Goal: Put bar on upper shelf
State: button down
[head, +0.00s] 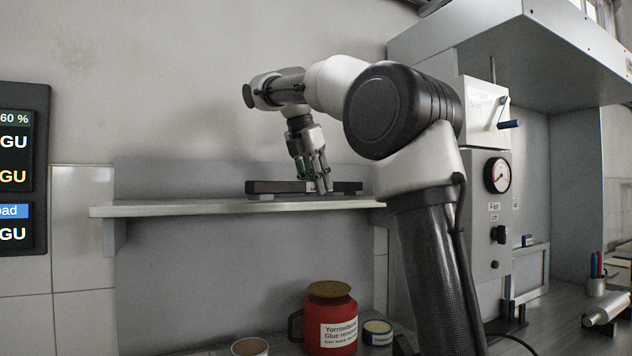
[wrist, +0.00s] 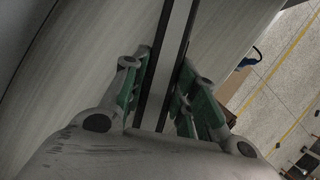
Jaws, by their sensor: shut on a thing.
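The bar (head: 275,187) is long and dark and lies along the upper shelf (head: 160,209). In the head view it looks level and at the shelf's surface; I cannot tell whether it fully rests there. My gripper (head: 323,187) points down at the bar's middle and hides part of it. In the wrist view the bar (wrist: 167,70) runs between the fingers, with a light strip between dark edges. My gripper (wrist: 160,100) has its green-sided fingers on both sides of the bar, shut on it. The pale shelf (wrist: 95,60) lies beneath.
Below the shelf stand a red glue remover jug (head: 331,320), a small tin (head: 377,333) and a cup (head: 250,346). A grey cabinet with a gauge (head: 497,175) is at the right. A dark screen (head: 22,165) is at the far left. The shelf's left part is clear.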

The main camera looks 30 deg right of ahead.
jog(key=shift+f, duration=0.15)
jog(key=c, duration=1.1)
grip_release()
jog(key=shift+o, duration=0.2)
